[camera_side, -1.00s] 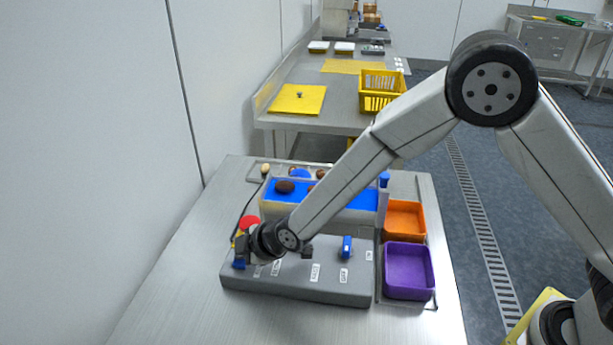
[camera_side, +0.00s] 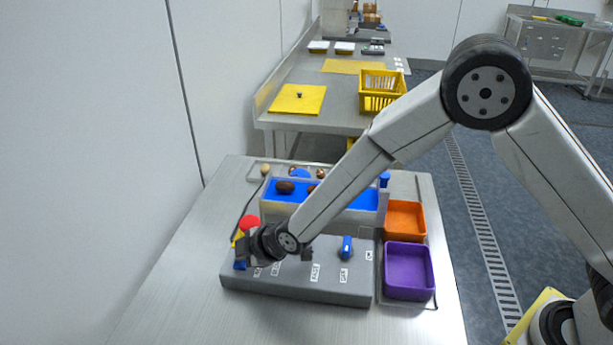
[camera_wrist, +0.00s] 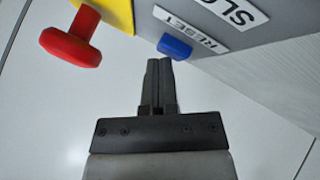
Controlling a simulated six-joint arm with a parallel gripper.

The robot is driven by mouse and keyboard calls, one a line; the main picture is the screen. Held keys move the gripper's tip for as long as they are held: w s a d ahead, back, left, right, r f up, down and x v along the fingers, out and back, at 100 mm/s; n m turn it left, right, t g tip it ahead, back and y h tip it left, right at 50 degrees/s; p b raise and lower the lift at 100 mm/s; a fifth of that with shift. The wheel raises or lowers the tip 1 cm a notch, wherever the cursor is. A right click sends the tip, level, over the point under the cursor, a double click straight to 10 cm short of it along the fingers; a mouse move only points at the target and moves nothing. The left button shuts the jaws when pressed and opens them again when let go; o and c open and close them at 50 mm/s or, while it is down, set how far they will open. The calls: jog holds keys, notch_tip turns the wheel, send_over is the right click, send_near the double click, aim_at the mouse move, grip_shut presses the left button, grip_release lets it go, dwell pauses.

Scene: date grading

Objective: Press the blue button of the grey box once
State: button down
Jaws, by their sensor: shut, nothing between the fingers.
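The grey box (camera_side: 330,290) lies on the steel table. Its blue button (camera_side: 240,265) is at the left end, partly hidden by my gripper (camera_side: 242,253) in the side view. In the wrist view the blue button (camera_wrist: 175,46) is beside a label reading RESET. My gripper (camera_wrist: 159,62) is shut and empty, with its fingertips just short of the button in that picture and slightly to its left. I cannot tell whether they touch it.
A red mushroom button (camera_side: 249,222) on a yellow base is close to my gripper. A blue lever (camera_side: 346,247) stands on the box. A blue belt (camera_side: 345,198) with brown dates is behind it; orange (camera_side: 405,220) and purple (camera_side: 408,270) bins are at right.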

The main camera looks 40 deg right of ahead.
jog(key=shift+r, duration=0.85)
jog(key=shift+r, duration=0.1)
jog(key=shift+r, duration=2.4)
jog(key=shift+d, duration=0.1)
